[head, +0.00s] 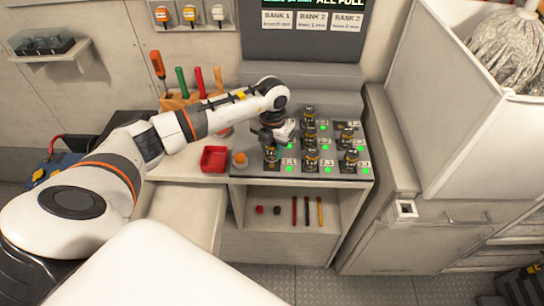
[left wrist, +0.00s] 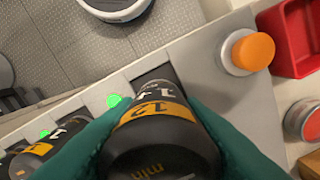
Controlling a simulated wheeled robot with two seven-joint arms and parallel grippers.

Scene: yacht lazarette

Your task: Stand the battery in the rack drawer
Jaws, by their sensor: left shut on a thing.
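My left gripper (head: 270,143) is over the front left of the rack drawer (head: 246,170). In the left wrist view its teal fingers (left wrist: 155,120) are shut on a dark battery (left wrist: 158,150) with a yellow band reading 12. The held battery (head: 271,157) looks upright at the front left slot, by the label 1.1. The slot edge (left wrist: 150,75) shows just beyond it; its base is hidden, so I cannot tell how deep it sits. Several other batteries (head: 311,160) stand in the drawer's other slots. My right gripper is not in view.
An orange button (head: 239,158) and a red tray (head: 214,159) are left of the slots. Green lights (head: 328,169) glow beside the slots. Screwdrivers (head: 200,82) stand in a block behind. A shelf below holds small tools (head: 307,211). A white bin wall (head: 455,110) rises at right.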

